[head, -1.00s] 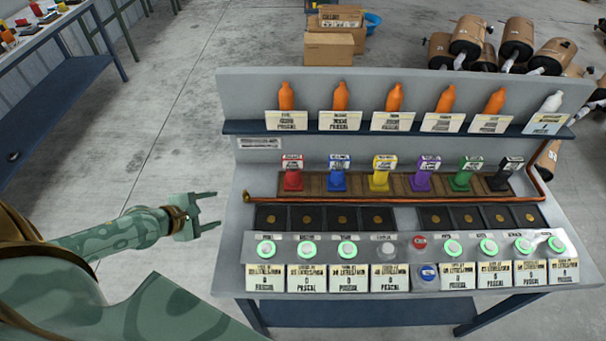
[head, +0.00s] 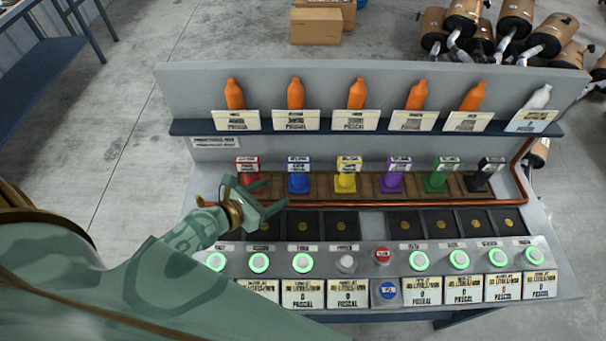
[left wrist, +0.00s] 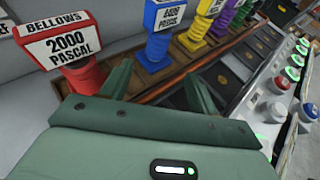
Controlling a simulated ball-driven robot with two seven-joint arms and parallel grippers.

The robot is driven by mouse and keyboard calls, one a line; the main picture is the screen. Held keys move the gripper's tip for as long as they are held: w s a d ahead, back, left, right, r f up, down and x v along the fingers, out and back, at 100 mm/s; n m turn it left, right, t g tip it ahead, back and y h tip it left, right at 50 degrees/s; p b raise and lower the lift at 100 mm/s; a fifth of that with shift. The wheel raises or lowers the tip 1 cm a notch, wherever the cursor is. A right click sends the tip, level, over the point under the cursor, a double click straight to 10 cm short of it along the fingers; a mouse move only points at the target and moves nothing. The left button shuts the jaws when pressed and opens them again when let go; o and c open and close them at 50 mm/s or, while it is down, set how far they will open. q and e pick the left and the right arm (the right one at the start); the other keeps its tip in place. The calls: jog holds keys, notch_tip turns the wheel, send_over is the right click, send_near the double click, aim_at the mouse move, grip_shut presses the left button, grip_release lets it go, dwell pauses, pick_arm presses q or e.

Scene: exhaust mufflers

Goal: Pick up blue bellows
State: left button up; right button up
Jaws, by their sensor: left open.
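The blue bellows (head: 298,181) stands upright in the brown wooden rack, between the red bellows (head: 248,178) and the yellow bellows (head: 345,180). The blue bellows also shows in the left wrist view (left wrist: 157,50), ahead of my fingers, with a label on its top. My left gripper (head: 276,196) is open and empty. It is over the left end of the rack, to the left of the blue bellows and apart from it, partly covering the red bellows. Its two fingers also show in the left wrist view (left wrist: 160,88). My right gripper is not in view.
Purple (head: 392,180), green and black bellows stand farther right in the rack (head: 418,184). A copper pipe (head: 400,204) runs along its front. Orange bottles (head: 357,94) stand on the shelf behind. Black pads and a panel of lit buttons (head: 302,263) lie in front.

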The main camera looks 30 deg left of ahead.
aim_at(294, 181)
pick_arm(q)
jog(key=b+x, duration=0.1)
jog(key=x, duration=0.5)
jog(key=shift+f, duration=0.1)
jog(key=shift+w+d+f, duration=0.1)
jog(key=shift+w+f, duration=0.05)
jog(key=shift+w, duration=0.35)
jog(key=b+x, duration=0.1)
jog(key=x, duration=0.1)
jog(key=b+x, duration=0.1)
jog(key=x, duration=0.2)
jog(key=shift+a+f, duration=0.1)
jog(key=shift+a, duration=0.15)
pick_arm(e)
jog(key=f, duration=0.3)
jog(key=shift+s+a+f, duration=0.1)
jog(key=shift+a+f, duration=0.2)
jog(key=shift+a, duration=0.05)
pick_arm(q)
jog(key=shift+s, duration=0.1)
